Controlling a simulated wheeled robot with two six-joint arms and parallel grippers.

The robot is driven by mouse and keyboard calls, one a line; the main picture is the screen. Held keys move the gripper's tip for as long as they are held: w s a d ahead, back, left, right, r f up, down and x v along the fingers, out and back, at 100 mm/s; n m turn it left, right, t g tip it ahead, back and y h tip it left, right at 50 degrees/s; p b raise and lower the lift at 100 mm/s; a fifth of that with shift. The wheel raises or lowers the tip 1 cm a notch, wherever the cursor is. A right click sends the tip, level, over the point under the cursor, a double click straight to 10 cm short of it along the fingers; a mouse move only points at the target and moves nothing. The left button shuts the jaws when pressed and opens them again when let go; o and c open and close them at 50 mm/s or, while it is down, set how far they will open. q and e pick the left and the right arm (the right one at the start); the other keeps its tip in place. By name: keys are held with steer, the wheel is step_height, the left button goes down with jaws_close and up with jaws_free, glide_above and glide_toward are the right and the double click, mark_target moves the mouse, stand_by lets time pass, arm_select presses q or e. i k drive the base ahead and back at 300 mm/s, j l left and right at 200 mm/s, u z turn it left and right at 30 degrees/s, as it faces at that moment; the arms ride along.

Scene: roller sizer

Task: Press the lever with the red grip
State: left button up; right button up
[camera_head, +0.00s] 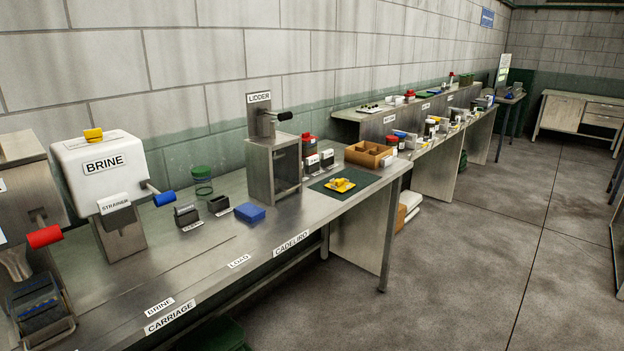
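The lever with the red grip (44,237) sticks out to the right from a grey metal machine (22,165) at the left edge of the view. Its red grip is at the lever's outer end, tilted slightly upward to the right. The machine is cut off by the picture's left edge. Below the grip are a metal spout (15,264) and a dark ribbed part in a metal frame (38,305). Neither of my grippers shows in the head view.
Right of it stands the white BRINE tank (103,165) with a blue-grip lever (163,198). Farther along the metal bench (190,265) are a blue block (250,212), the LIDDER stand (273,165) with a black grip, and a wooden box (370,154). Open floor lies right.

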mark_target(45, 236)
steer(key=u, duration=1.65)
